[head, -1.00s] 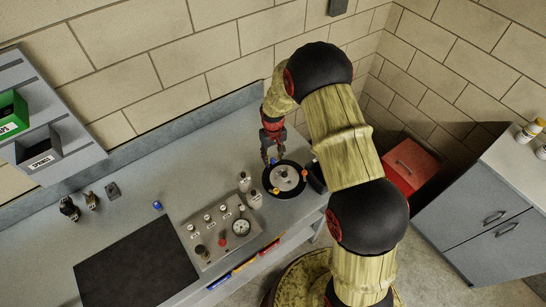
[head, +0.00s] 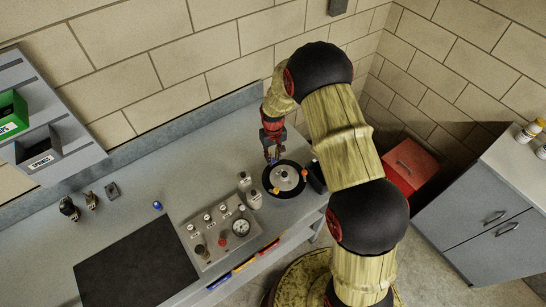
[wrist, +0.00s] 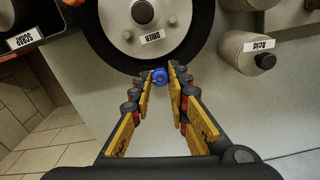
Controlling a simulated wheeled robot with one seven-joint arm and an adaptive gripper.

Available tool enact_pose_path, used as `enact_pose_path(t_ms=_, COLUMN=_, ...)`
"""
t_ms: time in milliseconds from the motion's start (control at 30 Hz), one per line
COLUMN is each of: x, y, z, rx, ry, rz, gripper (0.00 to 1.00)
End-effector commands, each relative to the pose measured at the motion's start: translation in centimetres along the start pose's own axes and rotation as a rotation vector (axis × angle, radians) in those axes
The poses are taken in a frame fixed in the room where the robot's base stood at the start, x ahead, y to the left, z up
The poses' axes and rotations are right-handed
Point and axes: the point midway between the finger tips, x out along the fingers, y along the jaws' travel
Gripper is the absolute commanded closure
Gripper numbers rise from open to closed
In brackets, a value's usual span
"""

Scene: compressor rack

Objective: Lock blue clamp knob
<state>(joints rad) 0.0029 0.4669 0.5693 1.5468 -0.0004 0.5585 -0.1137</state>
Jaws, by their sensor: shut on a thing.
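The blue clamp knob (wrist: 160,76) sits at the rim of the round drier (wrist: 178,20), which has a grey lid and a black outer ring. My gripper (wrist: 160,77) is shut on the knob, with one fingertip on each side of it. In the head view my gripper (head: 272,158) reaches down to the far left edge of the drier (head: 285,178). A yellow knob (head: 276,190) and an orange knob (head: 304,173) show at other points of the drier's rim. The angle of the blue knob cannot be made out.
An Acid bottle (wrist: 265,60) stands beside the drier. A gauge panel (head: 220,235) and a black mat (head: 135,265) lie left of it on the bench. A small blue piece (head: 157,205) lies on the bench. A red cabinet (head: 410,165) stands at the right.

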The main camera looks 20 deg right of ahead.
Motion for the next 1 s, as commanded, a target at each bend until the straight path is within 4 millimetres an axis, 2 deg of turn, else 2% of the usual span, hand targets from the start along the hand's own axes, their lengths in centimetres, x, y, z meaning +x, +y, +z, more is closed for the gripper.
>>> enact_pose_path(t_ms=367, x=0.08, y=-0.04, z=-0.05, rx=0.169, ry=0.001, rz=0.000, gripper=1.00)
enact_pose_path(t_ms=1000, x=0.10, y=-0.07, z=-0.04, rx=0.767, ry=0.000, rz=-0.001, gripper=1.00)
